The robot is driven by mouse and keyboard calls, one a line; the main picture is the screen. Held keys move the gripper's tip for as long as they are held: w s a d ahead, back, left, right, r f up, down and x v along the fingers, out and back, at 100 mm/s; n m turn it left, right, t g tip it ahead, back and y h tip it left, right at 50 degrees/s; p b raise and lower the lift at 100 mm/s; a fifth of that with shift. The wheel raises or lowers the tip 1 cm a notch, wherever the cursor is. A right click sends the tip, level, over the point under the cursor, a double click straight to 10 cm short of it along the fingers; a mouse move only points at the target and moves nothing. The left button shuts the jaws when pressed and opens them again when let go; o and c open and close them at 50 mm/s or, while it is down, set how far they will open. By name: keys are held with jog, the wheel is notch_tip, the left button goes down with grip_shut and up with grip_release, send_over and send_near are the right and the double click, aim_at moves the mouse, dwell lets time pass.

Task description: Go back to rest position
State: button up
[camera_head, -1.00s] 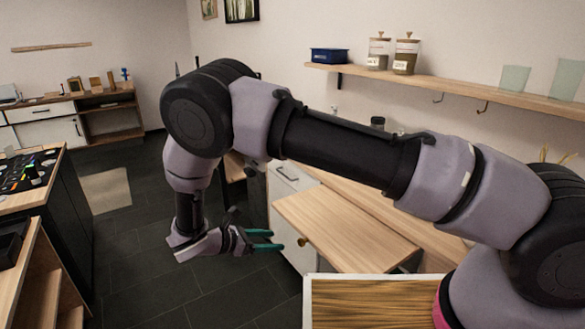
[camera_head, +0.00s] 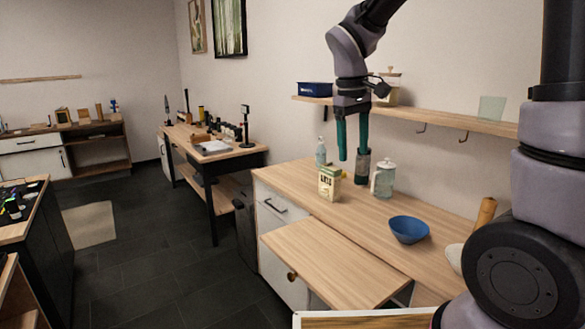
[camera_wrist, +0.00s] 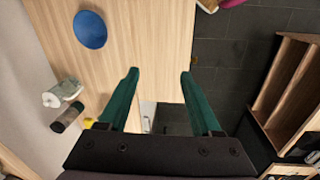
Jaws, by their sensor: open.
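My gripper (camera_head: 352,138) hangs with its green fingers pointing down above the wooden counter in the head view. The fingers are apart and nothing is between them. In the wrist view my gripper (camera_wrist: 158,85) is also open and empty over the counter's edge and the dark floor. In the head view the fingers overlap the space over a carton (camera_head: 329,184) and a glass press jar (camera_head: 383,180); I cannot tell the exact height.
The counter (camera_head: 300,180) also holds a blue bowl (camera_head: 408,229), a clear bottle (camera_head: 320,151) and a dark grey cylinder (camera_head: 362,166). A pulled-out board (camera_head: 330,265) sticks out in front. A wall shelf (camera_head: 440,117) runs behind my arm.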

jog(key=s+d+r+m+t+y, duration=0.3)
jog(key=s+d+r+m+t, duration=0.3)
jog(key=s+d+r+m, duration=0.4)
jog(key=s, duration=0.2)
jog(key=shift+s+d+r, duration=0.3)
